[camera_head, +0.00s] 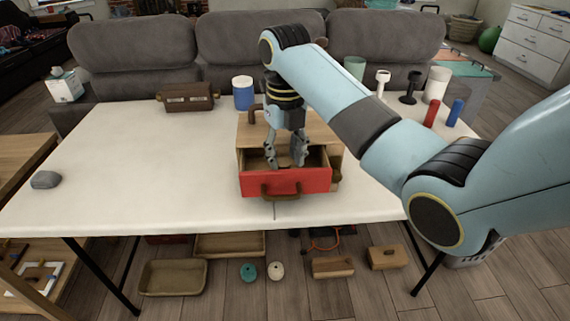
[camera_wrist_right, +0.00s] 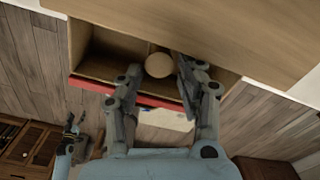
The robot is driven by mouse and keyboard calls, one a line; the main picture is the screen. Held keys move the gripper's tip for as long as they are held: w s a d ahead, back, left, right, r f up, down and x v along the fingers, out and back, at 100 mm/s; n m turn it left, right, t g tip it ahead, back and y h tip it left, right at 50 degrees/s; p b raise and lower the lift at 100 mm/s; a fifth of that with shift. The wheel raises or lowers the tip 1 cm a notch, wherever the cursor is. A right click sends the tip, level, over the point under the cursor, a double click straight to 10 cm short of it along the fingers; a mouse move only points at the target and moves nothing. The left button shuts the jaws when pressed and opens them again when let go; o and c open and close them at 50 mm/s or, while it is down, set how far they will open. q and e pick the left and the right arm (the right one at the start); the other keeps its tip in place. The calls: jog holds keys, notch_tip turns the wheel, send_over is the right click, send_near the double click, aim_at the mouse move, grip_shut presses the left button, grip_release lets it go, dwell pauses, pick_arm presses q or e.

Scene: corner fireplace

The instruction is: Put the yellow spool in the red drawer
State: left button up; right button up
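The red drawer (camera_head: 310,181) is pulled open from a wooden cabinet (camera_head: 322,133) on the white table; its red front also shows in the wrist view (camera_wrist_right: 88,84). My right gripper (camera_head: 287,163) points down into the open drawer. In the wrist view its fingers (camera_wrist_right: 157,72) are spread apart. A round pale tan thing (camera_wrist_right: 159,65) lies in the drawer, between and just beyond the fingertips. It may be the yellow spool seen end-on; I cannot tell for sure. What seems to be my left gripper (camera_wrist_right: 71,126) shows small at the lower left of the wrist view.
A blue cup (camera_head: 243,93) and a brown wooden thing (camera_head: 187,97) stand behind the cabinet on the left. Several cups and cylinders, including a red one (camera_head: 431,113), stand at the back right. A grey stone (camera_head: 46,180) lies far left. The left tabletop is mostly clear.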

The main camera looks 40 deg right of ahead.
aim_at(285, 163)
notch_tip(285, 163, up, 9)
jog(key=p, duration=0.3)
jog(key=shift+f, duration=0.15)
